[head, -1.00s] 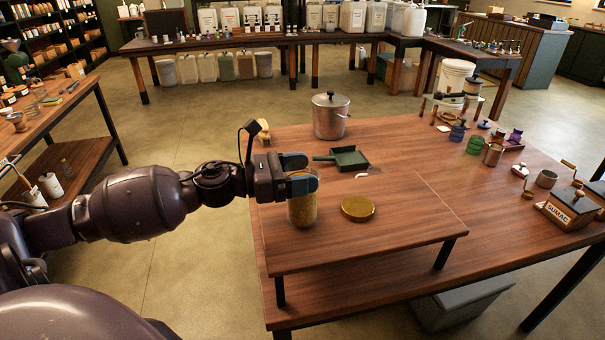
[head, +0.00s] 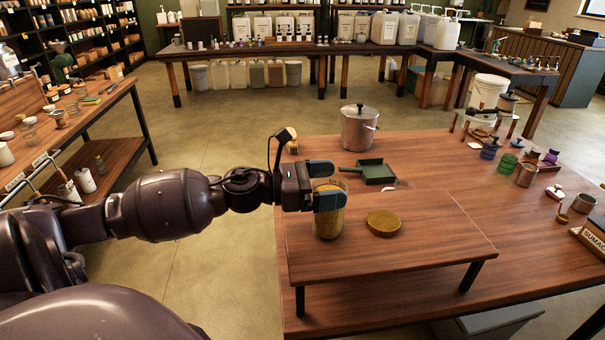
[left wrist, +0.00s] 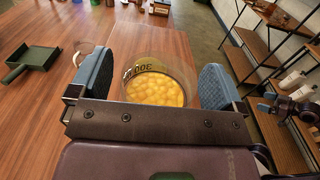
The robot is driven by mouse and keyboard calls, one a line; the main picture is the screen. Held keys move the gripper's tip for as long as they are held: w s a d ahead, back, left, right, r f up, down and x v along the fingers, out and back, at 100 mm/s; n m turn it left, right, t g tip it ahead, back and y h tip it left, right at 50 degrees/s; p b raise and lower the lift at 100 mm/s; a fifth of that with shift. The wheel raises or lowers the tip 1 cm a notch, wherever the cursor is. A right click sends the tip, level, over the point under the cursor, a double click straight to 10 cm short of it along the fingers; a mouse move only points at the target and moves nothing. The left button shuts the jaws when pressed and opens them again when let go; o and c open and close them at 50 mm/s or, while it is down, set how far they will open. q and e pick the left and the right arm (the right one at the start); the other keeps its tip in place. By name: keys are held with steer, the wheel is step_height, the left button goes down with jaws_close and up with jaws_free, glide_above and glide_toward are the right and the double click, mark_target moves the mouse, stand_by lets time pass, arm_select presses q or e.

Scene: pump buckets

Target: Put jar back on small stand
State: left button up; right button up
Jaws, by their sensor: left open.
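A glass jar (head: 328,222) with yellow-brown contents stands upright on the small raised wooden stand (head: 420,250) on the table. It also shows in the left wrist view (left wrist: 155,90), open at the top, with round yellow pieces inside. My left gripper (head: 328,186) is open, its blue pads on either side of the jar's upper part. In the left wrist view a gap shows beside the jar at each pad. A round golden-brown lid (head: 383,223) lies on the stand to the right of the jar.
A green dustpan-like tray (head: 374,173) lies behind the stand, with a metal pot (head: 359,128) beyond it. The stand's right part is clear.

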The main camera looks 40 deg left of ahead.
arm_select(q)
steer(key=v, duration=1.2)
steer(key=shift+w, duration=0.1)
stand_by(0.4)
steer(key=s+f+n+y, duration=0.2)
steer(key=f+n+y, duration=0.3)
steer(key=n, duration=0.6)
steer(key=s+a+f+n+g+y, duration=0.1)
steer(key=s+f+n+y, duration=0.1)
steer(key=f+n+y, duration=0.6)
steer(key=s+f+n+y, duration=0.2)
steer(key=n+y, duration=0.1)
steer(key=n, duration=1)
steer(key=s+d+f+n+g+h, duration=0.2)
steer(key=s+d+f+n+g, duration=0.25)
steer(key=s+d+n, duration=0.2)
steer(key=s+d+f+n+g+h, duration=0.1)
steer(key=s+d+f+n+g, duration=0.3)
steer(key=s+d+n+g, duration=0.25)
steer(key=w+f+m+t+h, duration=0.1)
steer(key=w+f+t, duration=0.6)
steer(key=f+t, duration=0.1)
steer(key=shift+w+d+f+m+t, duration=0.3)
steer(key=shift+f+m+t, duration=0.1)
steer(key=shift+t, duration=0.3)
